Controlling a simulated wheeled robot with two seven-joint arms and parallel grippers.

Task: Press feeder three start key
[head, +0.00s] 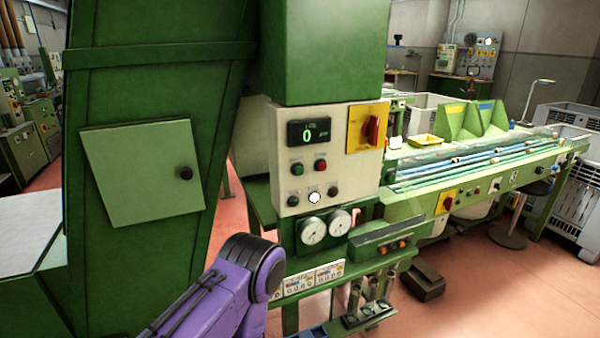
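A pale control panel (280,142) on the green machine faces me. It carries a black display (309,131) reading a green 0, a green button (297,168) and a red button (320,165). Below are a dark knob (293,201), a bright white round button (314,197) and another dark knob (333,191). A red switch (372,130) sits on a yellow plate at the panel's upper right. I cannot read which control is feeder three's start key. A purple arm link of mine rises from the bottom, left of the panel. Neither gripper shows.
Two round gauges (312,231) sit under the panel. A green box with orange-red buttons (391,246) juts out below right. A long green bench (470,178) with its own switches runs right. A dark block (421,281) lies on the reddish floor (490,290), which is open at right.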

